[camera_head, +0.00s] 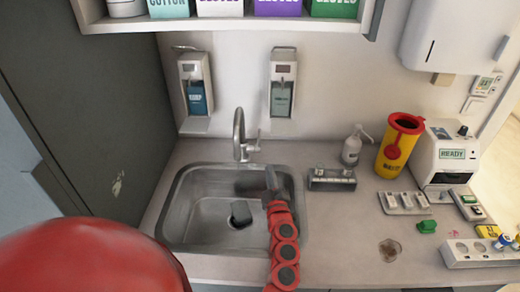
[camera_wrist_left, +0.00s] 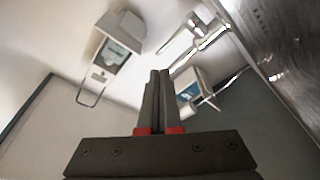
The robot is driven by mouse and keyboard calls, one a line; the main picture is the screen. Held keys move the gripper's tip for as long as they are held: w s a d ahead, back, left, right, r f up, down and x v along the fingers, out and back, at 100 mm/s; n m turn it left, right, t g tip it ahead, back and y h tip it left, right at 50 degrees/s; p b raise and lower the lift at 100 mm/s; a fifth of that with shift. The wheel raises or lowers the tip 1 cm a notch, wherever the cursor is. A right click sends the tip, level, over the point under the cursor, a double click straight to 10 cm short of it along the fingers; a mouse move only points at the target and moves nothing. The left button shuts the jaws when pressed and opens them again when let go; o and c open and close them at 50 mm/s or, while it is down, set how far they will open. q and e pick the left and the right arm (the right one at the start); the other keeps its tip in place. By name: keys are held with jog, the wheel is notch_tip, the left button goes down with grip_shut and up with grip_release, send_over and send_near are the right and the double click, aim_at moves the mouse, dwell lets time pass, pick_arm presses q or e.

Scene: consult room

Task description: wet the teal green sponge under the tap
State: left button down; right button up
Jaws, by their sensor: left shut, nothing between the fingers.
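The tap (camera_head: 239,135) stands behind the steel sink (camera_head: 190,213); I cannot tell whether water runs. My left gripper (camera_head: 271,180) is over the right side of the sink, to the right of the tap and apart from it. Its two fingers (camera_wrist_left: 158,102) are closed together and empty in the left wrist view, where the tap (camera_wrist_left: 190,42) shows beyond them. A dark block-like shape (camera_head: 240,214) lies on the sink floor; I cannot tell whether it is the teal green sponge or the drain. My right gripper is not in view.
Two wall dispensers (camera_head: 196,90) hang behind the sink. A pump bottle (camera_head: 353,146), a yellow sharps bin (camera_head: 398,146), a white machine (camera_head: 443,155) and a small green item (camera_head: 427,226) are to the right. The front counter (camera_head: 340,250) right of my arm is mostly clear.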

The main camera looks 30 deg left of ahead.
pick_arm(q)
jog(key=n+b, duration=0.1)
jog(key=n, duration=0.4)
jog(key=n+p, duration=0.3)
jog(key=n, duration=0.1)
send_near(259, 135)
jog(key=x, duration=0.6)
jog(key=shift+w+a+r, duration=0.2)
jog(key=shift+w+a, duration=0.05)
jog(key=shift+w, duration=0.1)
jog(key=shift+p, duration=0.35)
